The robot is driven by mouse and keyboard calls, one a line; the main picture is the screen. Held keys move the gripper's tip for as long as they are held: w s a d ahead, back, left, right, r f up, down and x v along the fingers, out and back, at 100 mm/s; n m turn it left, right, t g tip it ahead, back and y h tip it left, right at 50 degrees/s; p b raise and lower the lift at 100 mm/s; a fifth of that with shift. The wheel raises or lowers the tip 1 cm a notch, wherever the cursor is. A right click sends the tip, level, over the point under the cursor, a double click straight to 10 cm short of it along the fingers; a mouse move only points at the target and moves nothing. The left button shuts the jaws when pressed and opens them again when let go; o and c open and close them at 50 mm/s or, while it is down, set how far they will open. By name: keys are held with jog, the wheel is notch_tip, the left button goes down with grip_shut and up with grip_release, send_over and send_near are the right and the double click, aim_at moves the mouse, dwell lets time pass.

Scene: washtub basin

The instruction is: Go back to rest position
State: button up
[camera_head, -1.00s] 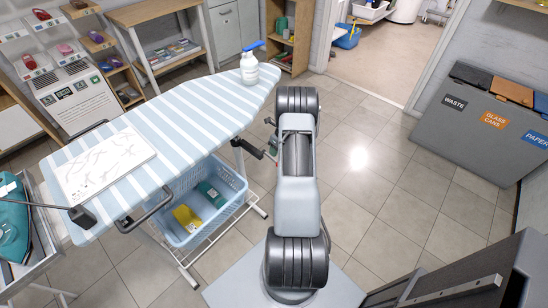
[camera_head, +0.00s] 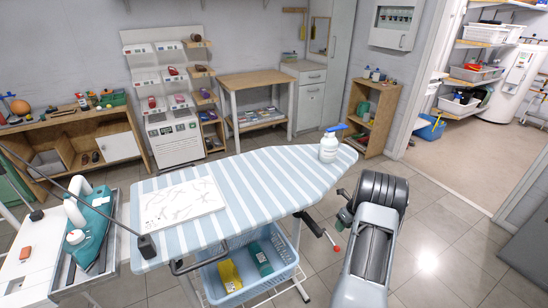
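My arm rises at the lower right of the head view, folded, with its dark joint at the top. My gripper's fingers do not show; only small dark parts stick out on the left side of the arm. No object shows held. The striped ironing board (camera_head: 268,172) stands to the left of my arm. A white spray bottle with a blue top (camera_head: 328,148) stands upright on its far right end. A white sheet with grey marks (camera_head: 180,204) lies flat on its left part.
A blue basket (camera_head: 283,270) with a yellow and a green bottle sits under the board. A teal iron (camera_head: 92,228) stands on a metal stand at the left. Shelves and a wooden table (camera_head: 255,80) line the back wall. The tiled floor (camera_head: 445,215) at right is clear.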

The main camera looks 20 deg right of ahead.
jog(key=n, duration=0.2)
jog(key=s+a+f+n, duration=0.1)
jog(key=n, duration=0.1)
jog(key=s+a+n+g, duration=0.1)
jog(key=n, duration=0.1)
jog(key=shift+s+f+y, duration=0.25)
jog(key=shift+y, duration=0.05)
jog(key=s+a+r+n+t+h+p, duration=0.1)
jog(key=s+a+r+n, duration=0.3)
jog(key=a+r+n, duration=0.5)
jog(key=s+a+r+n+t+h+p, duration=0.1)
jog(key=s+a+r+n+p, duration=0.2)
jog(key=a+r+n, duration=0.7)
jog(key=s+a+r+n+t+h+p, duration=0.1)
jog(key=s+a+r+n+p, duration=0.2)
jog(key=a+r+n, duration=0.6)
jog(key=s+a+r, duration=0.2)
jog(key=a+r, duration=0.2)
jog(key=r, duration=0.2)
jog(key=shift+s+a+n, duration=0.15)
jog(key=shift+s+n, duration=0.15)
jog(key=shift+n, duration=0.1)
